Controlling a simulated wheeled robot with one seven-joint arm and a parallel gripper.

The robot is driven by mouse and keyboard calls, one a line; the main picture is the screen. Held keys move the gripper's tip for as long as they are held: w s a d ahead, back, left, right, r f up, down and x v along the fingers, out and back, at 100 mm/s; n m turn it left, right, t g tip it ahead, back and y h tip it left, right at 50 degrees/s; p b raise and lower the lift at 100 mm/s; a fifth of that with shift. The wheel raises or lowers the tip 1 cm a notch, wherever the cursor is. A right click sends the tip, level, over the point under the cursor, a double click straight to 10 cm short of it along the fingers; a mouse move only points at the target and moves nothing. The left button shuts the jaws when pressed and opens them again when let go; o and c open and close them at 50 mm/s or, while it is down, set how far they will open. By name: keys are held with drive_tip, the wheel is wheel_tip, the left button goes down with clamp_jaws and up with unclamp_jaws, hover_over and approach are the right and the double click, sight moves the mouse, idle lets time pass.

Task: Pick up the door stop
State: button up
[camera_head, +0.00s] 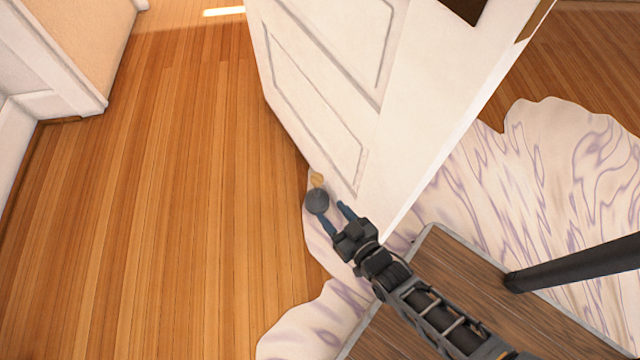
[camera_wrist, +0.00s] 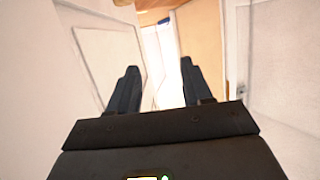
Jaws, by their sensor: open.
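A dark grey round object (camera_head: 317,201) lies low beside the white door, with a small tan piece (camera_head: 317,180) just behind it. One or both could be the door stop; I cannot tell which from this view. My gripper (camera_head: 332,212) is open, with its fingertips close to the dark round object. The left finger overlaps or nearly touches it in the head view. In the wrist view my gripper (camera_wrist: 158,70) shows two spread dark fingers with nothing visible between them. The door stop is not clearly visible there.
The white panelled door (camera_head: 420,110) stands right beside my gripper. A pale, purple-veined rug (camera_head: 510,190) lies under the door. A dark wood-topped piece with a grey rim (camera_head: 432,228) is at lower right. The wooden floor (camera_head: 190,200) on the left is clear.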

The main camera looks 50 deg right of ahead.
drive_tip(key=h+b, duration=0.2)
drive_tip(key=b, duration=0.4)
approach(317, 192)
wheel_tip(317, 192, up, 3)
drive_tip(key=w+d, duration=0.2)
drive_tip(key=shift+m+g, duration=0.3)
drive_tip(key=shift+m, duration=0.1)
drive_tip(key=b+x, duration=0.2)
drive_tip(key=x, duration=0.2)
drive_tip(key=b+x, duration=0.2)
drive_tip(key=x, duration=0.1)
drive_tip(key=shift+w+a+f, duration=0.1)
drive_tip(key=shift+w+f, duration=0.15)
drive_tip(key=shift+w, duration=0.5)
clamp_jaws()
drive_tip(key=shift+r, duration=0.15)
